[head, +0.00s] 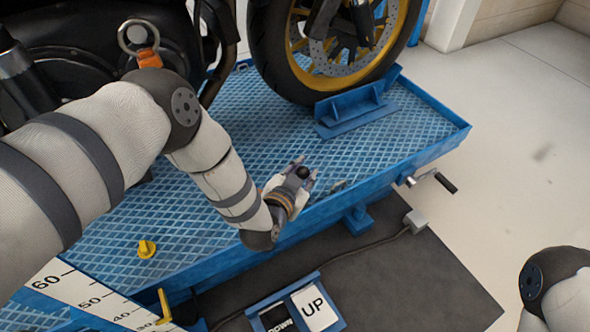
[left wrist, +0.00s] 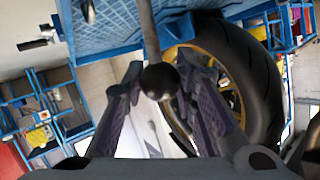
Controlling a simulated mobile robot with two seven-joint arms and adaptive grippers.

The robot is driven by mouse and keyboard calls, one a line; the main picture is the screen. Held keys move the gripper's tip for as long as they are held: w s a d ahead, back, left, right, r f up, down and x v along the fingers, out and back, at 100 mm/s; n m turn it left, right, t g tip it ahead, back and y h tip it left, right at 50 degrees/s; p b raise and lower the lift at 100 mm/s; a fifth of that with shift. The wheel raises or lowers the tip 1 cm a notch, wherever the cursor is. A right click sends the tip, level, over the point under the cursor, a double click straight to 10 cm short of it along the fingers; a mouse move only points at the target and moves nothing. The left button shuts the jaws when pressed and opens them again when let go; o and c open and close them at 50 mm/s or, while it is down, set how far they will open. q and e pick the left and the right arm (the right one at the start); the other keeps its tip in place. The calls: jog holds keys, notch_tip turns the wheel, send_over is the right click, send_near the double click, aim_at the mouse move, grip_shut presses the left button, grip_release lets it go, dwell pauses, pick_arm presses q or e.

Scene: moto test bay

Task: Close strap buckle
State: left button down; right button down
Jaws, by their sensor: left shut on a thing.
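My left gripper (head: 306,183) is over the near edge of the blue lift platform. It is shut on a metal lever with a black ball knob (head: 303,172). In the left wrist view the knob (left wrist: 159,80) sits between the purple-grey fingers (left wrist: 160,95), and its rod runs up towards the blue platform. A small grey piece (head: 338,186) lies just right of the gripper; I cannot tell whether it is part of the buckle. An orange strap end (head: 149,58) with a metal ring (head: 138,35) shows beside the motorcycle. The rest of the strap is hidden.
The motorcycle wheel (head: 262,50) stands in a blue wheel chock (head: 352,108) on the platform (head: 180,215). A yellow knob (head: 146,249) is on the platform's left. A crank handle (head: 432,180) sticks out at the right edge. UP and DOWN pedals (head: 315,308) lie below.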

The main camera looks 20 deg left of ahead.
pick_arm(q)
jog(key=shift+w+d+f+m+g+y+p, duration=0.3)
jog(key=shift+w+d+m+g+y, duration=0.15)
jog(key=shift+w+d+g, duration=0.2)
jog(key=c, duration=1.3)
grip_release()
jog(key=v, duration=1.2)
jog(key=shift+a, duration=0.1)
